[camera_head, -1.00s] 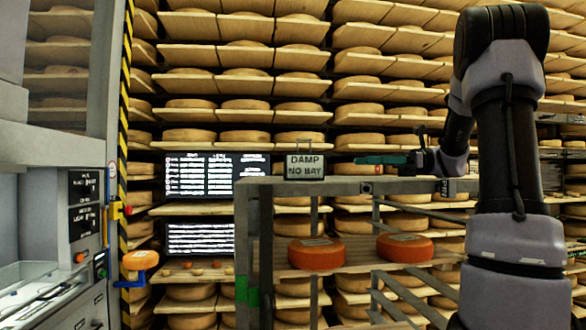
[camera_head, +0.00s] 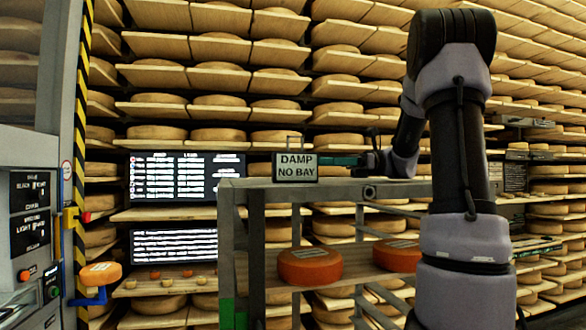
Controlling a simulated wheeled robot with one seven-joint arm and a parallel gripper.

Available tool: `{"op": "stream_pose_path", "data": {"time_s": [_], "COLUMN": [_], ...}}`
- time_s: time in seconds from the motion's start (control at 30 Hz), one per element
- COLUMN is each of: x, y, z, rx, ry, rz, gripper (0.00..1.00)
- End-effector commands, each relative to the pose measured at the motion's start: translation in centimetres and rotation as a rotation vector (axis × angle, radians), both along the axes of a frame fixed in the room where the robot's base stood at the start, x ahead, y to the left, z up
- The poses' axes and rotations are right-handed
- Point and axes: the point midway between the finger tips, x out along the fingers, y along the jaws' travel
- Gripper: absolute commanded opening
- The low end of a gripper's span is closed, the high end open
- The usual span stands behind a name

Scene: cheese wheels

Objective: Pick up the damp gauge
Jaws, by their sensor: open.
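The damp gauge (camera_head: 296,174) is a small dark-framed box with a pale face reading "DAMP NO BAY" and a thin handle on top. It stands upright on the grey top of a metal rack, near its left end. My gripper (camera_head: 325,161) comes in from the right, level with the gauge. Its dark green fingers reach the gauge's right edge in the picture. They look open, but I cannot tell whether they touch the gauge or lie behind it. The fingertips are partly hidden.
The grey metal rack (camera_head: 230,184) holds two orange cheese wheels (camera_head: 310,267) on a lower shelf. Two lit screens (camera_head: 187,177) hang behind it. Shelves of cheese wheels fill the back. A machine with a control panel (camera_head: 30,215) and a yellow-black striped post stand at left.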

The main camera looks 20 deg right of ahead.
Motion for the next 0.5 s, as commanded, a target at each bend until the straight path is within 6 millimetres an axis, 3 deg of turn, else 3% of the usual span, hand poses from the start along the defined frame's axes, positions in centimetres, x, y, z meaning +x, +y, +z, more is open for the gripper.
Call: {"op": "stream_pose_path", "data": {"time_s": [0.5], "x": [-0.2], "y": [6.2], "z": [-0.1], "rx": [-0.001], "ry": [0.0], "rz": [0.001], "gripper": [0.78]}}
